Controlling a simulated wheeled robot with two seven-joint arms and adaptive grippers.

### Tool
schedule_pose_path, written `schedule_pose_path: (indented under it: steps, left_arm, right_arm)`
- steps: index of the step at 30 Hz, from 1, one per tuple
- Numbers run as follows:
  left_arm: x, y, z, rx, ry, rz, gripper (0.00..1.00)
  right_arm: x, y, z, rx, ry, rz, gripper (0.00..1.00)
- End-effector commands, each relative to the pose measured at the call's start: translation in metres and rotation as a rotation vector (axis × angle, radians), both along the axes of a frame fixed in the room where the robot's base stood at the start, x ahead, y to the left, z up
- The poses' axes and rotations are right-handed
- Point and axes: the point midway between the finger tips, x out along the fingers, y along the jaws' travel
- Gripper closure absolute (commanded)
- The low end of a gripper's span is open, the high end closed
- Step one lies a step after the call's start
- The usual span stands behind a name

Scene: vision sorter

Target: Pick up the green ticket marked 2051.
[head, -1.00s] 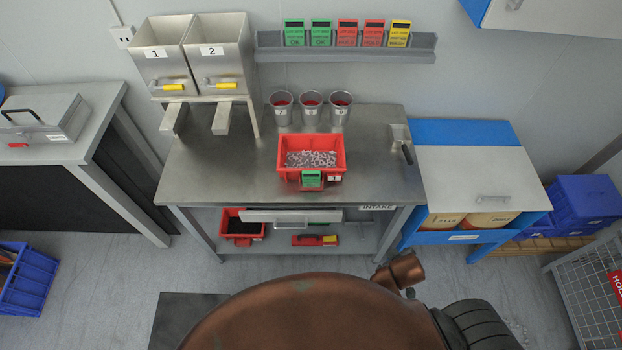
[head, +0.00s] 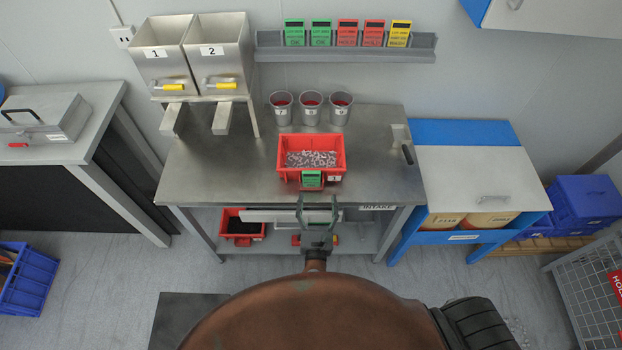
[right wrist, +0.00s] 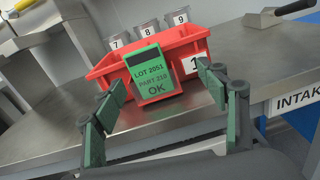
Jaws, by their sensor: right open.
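The green ticket (head: 312,179) hangs on the front of a red bin (head: 339,155) on the steel table. In the right wrist view the ticket (right wrist: 150,74) reads LOT 2051, PART 210, OK. My right gripper (head: 317,203) is open and empty in front of the table's near edge, a little short of the ticket. In the right wrist view its green-padded fingers (right wrist: 157,95) stand apart on either side, with the ticket beyond and between them. My left gripper is not in view.
The red bin (right wrist: 203,46) carries a label 1 beside the ticket. Several cups (head: 311,113) stand behind it. Other green, red and yellow tickets sit on a wall rack (head: 345,56). The table top (head: 225,180) is clear left of the bin.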

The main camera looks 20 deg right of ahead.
Motion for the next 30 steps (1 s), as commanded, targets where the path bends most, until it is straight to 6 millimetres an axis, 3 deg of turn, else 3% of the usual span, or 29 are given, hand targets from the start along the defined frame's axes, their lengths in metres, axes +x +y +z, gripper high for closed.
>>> schedule_pose_path:
  steps: [4, 21, 30]
  left_arm:
    - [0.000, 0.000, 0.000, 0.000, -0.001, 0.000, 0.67]
    - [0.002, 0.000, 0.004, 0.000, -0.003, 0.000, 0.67]
    - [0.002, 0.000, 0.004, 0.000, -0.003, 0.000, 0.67]
  right_arm:
    - [0.009, 0.018, 0.002, -0.092, 0.000, 0.046, 0.33]
    - [0.075, 0.000, 0.003, -0.090, 0.000, 0.043, 0.33]
    - [0.078, -0.002, 0.002, -0.088, 0.000, 0.043, 0.34]
